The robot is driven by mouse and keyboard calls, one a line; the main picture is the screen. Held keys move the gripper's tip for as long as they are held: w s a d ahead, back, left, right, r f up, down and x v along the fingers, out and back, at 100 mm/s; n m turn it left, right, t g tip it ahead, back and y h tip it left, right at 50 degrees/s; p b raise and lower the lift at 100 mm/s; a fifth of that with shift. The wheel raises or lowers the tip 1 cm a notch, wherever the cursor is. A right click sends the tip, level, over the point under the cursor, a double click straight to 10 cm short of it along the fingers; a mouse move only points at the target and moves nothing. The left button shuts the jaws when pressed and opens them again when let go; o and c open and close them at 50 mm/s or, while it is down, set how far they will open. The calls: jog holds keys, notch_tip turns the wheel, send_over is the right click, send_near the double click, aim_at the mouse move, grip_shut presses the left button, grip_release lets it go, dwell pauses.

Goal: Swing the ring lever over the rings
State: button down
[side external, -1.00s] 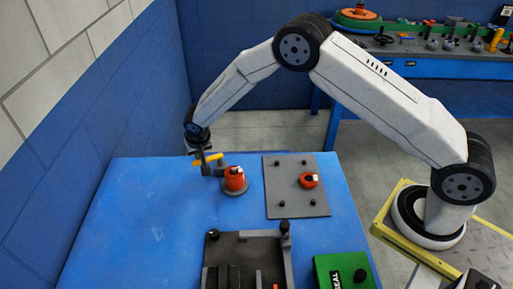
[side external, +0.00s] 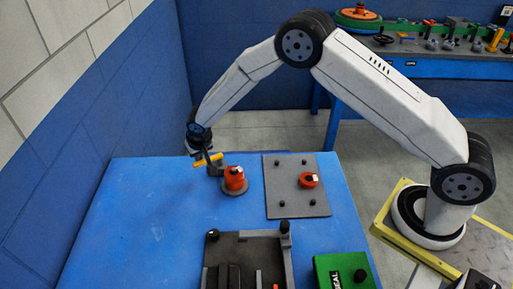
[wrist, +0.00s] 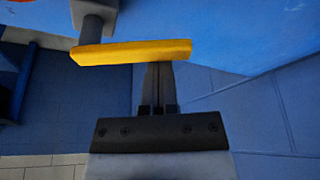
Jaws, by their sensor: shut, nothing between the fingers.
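The ring lever has a yellow bar handle (side external: 208,160) on a dark grey arm (side external: 215,170), left of the rings in the side view. The orange-red rings (side external: 234,179) form a stack on a round grey base, with a small white mark on top. My gripper (side external: 204,154) is right at the yellow handle. In the wrist view my gripper's fingers (wrist: 158,66) are shut together and empty, with tips against or just behind the edge of the yellow handle (wrist: 130,52). Whether they touch it I cannot tell. The grey arm (wrist: 92,20) runs from the handle's left end.
A grey plate (side external: 290,200) with black knobs and an orange-red part (side external: 308,180) lies right of the rings. A dark fixture (side external: 240,239) and a green block (side external: 325,264) stand at the front. A blue wall (side external: 120,110) rises at left. The table's left part is clear.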

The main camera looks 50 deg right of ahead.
jog(key=shift+s+a+n+y, duration=0.2)
jog(key=shift+s+n+y, duration=0.3)
jog(key=shift+n, duration=0.65)
jog(key=shift+s+a+n+y, duration=0.2)
jog(key=shift+s+n, duration=0.45)
jog(key=shift+n, duration=0.5)
jog(key=shift+s+d+n+g+y, duration=0.1)
jog(key=shift+s+n+y, duration=0.25)
jog(key=shift+n, duration=0.35)
jog(key=shift+s+a+n+g+y, duration=0.1)
jog(key=shift+s+n, duration=0.3)
jog(key=shift+n, duration=0.3)
jog(key=shift+s+d+n+g+y, duration=0.1)
jog(key=shift+s+n+y, duration=0.25)
jog(key=shift+n, duration=0.35)
jog(key=shift+s+d+n+g+y, duration=0.15)
jog(key=shift+s+n, duration=0.2)
jog(key=shift+n, duration=0.35)
jog(key=shift+s+d+n+g+y, duration=0.15)
jog(key=shift+s+n, duration=0.2)
jog(key=shift+n, duration=0.35)
jog(key=shift+s+d+n+g+y, duration=0.15)
jog(key=shift+s+d+n+g, duration=0.15)
jog(key=shift+n, duration=0.55)
jog(key=shift+s+d+n+g+y, duration=0.15)
jog(key=shift+s+n, duration=0.25)
jog(key=shift+n, duration=0.45)
jog(key=shift+s+d, duration=0.2)
jog(key=shift+d, duration=0.05)
